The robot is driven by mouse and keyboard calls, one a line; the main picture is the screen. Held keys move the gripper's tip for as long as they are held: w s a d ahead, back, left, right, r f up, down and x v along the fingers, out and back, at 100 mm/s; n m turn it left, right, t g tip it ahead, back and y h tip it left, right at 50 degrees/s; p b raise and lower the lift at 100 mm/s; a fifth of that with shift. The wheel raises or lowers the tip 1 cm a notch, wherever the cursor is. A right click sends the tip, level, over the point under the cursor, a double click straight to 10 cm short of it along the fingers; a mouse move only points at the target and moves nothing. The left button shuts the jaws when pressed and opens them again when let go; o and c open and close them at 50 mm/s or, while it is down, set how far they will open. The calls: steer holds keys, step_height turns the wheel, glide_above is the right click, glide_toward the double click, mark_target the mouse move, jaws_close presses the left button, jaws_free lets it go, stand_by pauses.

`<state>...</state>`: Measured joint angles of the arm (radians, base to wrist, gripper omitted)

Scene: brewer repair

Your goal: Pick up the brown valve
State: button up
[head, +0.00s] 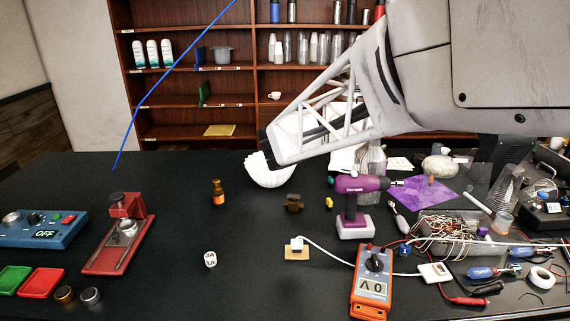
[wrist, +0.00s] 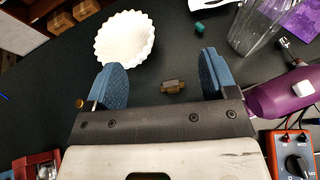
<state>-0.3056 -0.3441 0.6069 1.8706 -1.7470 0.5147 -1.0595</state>
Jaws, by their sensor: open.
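The brown valve (head: 293,202) is a small blocky piece lying on the black table, left of the purple drill. In the wrist view the brown valve (wrist: 173,87) lies beyond my gripper (wrist: 158,78), between the lines of its two blue fingers and nearer the right one. My gripper is open and empty, with the fingers wide apart. In the head view my arm reaches in from the upper right, and its end is over the table behind the valve; the fingertips are hard to make out there. The valve is unobstructed in both views.
A white fluted bowl (head: 268,172) stands behind the valve. A purple drill (head: 358,204) stands close on the right, with an orange multimeter (head: 371,280) in front. A small amber bottle (head: 218,192) is to the left. A small green piece (wrist: 199,28) lies beyond the valve. Shelves (head: 190,103) stand behind.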

steer(key=a+n, duration=0.1)
steer(key=a, duration=0.1)
glide_toward(294, 196)
steer(key=x, duration=0.4)
steer(key=shift+w+d+f, duration=0.1)
steer(key=shift+w+f, duration=0.15)
steer(key=shift+f, duration=0.15)
steer(key=shift+x, duration=1.25)
steer(key=shift+w, duration=0.15)
steer(key=shift+x, duration=2.5)
steer(key=shift+r, duration=0.2)
